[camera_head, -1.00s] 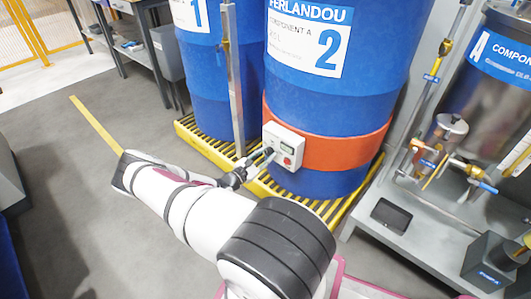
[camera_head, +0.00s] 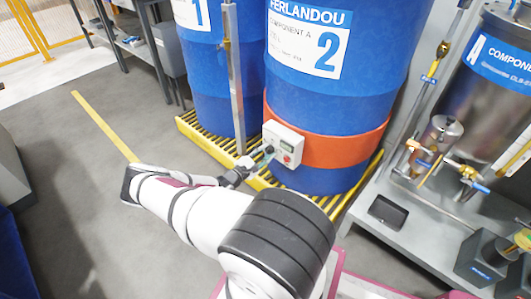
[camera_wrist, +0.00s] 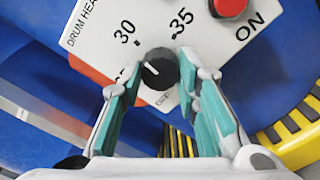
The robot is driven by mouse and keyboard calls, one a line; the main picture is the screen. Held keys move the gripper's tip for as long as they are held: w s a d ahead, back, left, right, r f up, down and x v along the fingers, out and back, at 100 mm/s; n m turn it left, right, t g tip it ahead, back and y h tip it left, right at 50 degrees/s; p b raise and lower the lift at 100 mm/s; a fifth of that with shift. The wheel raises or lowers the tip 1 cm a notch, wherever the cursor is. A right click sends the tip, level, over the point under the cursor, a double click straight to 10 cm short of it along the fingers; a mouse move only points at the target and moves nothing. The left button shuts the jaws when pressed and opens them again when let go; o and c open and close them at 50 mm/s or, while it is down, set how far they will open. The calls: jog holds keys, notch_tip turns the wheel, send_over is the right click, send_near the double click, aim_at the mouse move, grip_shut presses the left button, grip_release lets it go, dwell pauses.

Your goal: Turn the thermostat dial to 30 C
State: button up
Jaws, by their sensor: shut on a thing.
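The thermostat is a white control box (camera_head: 284,143) on the orange band of the blue drum labelled 2. In the wrist view its black dial (camera_wrist: 160,68) has a white pointer line aimed to the upper left, roughly toward the 30 side. The "30" mark (camera_wrist: 124,33) is up and left of the dial, and "35" (camera_wrist: 182,17) is up and right. A lower mark at left is partly hidden by a finger. My gripper (camera_wrist: 155,78) is shut on the dial, with teal-padded fingers either side. In the head view my gripper (camera_head: 264,157) is at the box's left part.
The orange heater band (camera_head: 345,150) wraps the drum. A yellow slatted pallet (camera_head: 210,140) is under the drums, and a metal post (camera_head: 236,80) stands left of the box.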

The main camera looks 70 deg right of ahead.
jog(key=o, duration=1.2)
jog(key=shift+c, duration=0.2)
jog(key=v, duration=1.2)
